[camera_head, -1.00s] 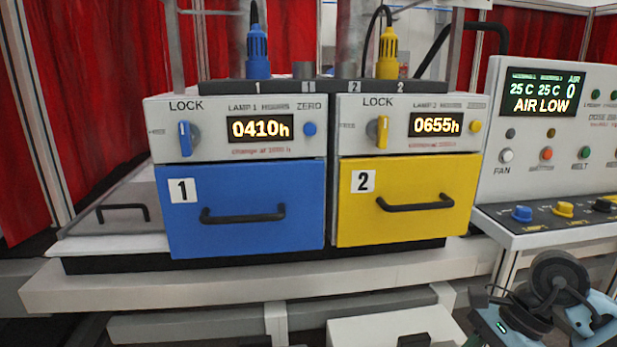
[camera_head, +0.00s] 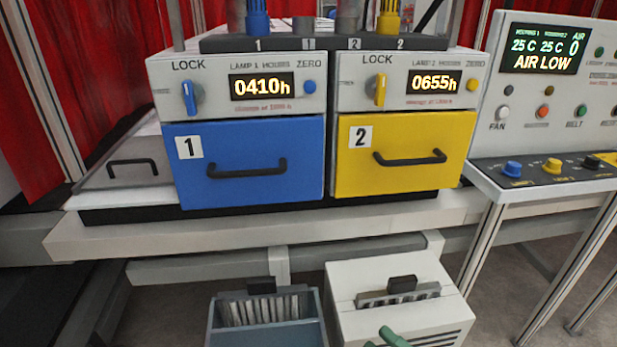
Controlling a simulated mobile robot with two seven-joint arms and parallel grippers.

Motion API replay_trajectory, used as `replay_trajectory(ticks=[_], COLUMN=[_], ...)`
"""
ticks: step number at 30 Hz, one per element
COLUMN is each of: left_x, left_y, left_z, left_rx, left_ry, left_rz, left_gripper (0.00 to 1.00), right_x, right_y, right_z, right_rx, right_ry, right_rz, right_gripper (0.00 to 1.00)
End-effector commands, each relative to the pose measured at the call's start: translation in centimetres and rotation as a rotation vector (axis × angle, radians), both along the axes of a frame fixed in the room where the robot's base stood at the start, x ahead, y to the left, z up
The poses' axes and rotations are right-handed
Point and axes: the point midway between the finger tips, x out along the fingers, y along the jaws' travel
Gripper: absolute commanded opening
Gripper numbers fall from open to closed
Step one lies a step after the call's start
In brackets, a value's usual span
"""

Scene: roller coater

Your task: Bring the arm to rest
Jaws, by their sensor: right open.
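Neither of my arms shows clearly in the head view now, and I make out no gripper fingers. The blue drawer unit 1 (camera_head: 250,184) and the yellow drawer unit 2 (camera_head: 380,178) are shut in the coater. The blue lock knob (camera_head: 189,97) and the yellow lock knob (camera_head: 380,90) both stand upright. The displays read 0410h (camera_head: 262,86) and 0655h (camera_head: 434,81).
A blue-grey bin (camera_head: 217,331) with pale slats and a white box (camera_head: 345,300) with a slotted top stand below the bench. A green piece (camera_head: 394,338) shows at the bottom edge. The control panel (camera_head: 535,110) at right reads AIR LOW. Floor shows at lower right.

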Motion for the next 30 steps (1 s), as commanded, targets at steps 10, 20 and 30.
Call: replay_trajectory(ticks=[10,20,30], left_x=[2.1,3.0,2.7], left_y=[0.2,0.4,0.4], left_z=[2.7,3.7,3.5], left_rx=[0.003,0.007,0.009], left_ry=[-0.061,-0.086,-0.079], left_rz=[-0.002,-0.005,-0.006], left_gripper=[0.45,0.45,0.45], right_x=[-8.7,-20.8,-22.3], right_y=[-6.2,-7.4,-7.4], right_z=[-13.9,-22.0,-22.7], right_rx=[0.537,0.824,0.852], right_ry=[0.931,1.474,1.531], right_rz=[-0.474,-0.774,-0.806], right_gripper=[0.41,0.41,0.41])
